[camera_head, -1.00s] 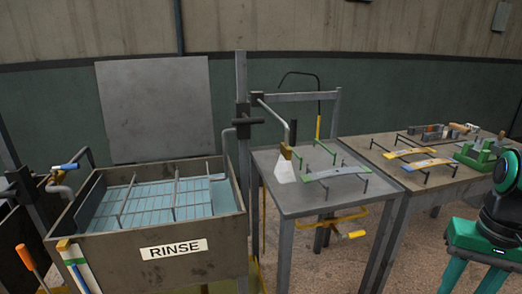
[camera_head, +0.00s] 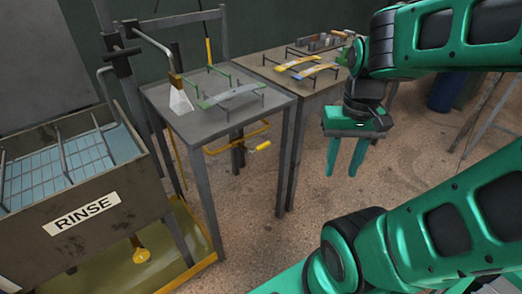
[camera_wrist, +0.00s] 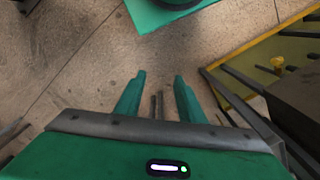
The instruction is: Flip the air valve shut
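A yellow lever handle (camera_head: 262,146), which looks like the air valve, is on a yellow pipe (camera_head: 238,137) under the front edge of the small grey table. Its exact angle is hard to read. Above it on the tabletop, a pale cone (camera_head: 180,101) spreads below a bent pipe's brown nozzle (camera_head: 176,80). My gripper (camera_head: 345,172) hangs fingers down, right of the lever and apart from it. Both fingers stand apart with nothing between them; they also show over bare floor in the wrist view (camera_wrist: 158,88). The lever is not clearly visible in the wrist view.
The grey table (camera_head: 195,129) has legs near the lever and a green-and-grey leaf spring on its rack (camera_head: 230,96). A rinse tank (camera_head: 150,175) stands left above a yellow-edged tray (camera_head: 205,262), with a yellow knob (camera_head: 141,255) beneath. Floor (camera_head: 270,215) in front is clear.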

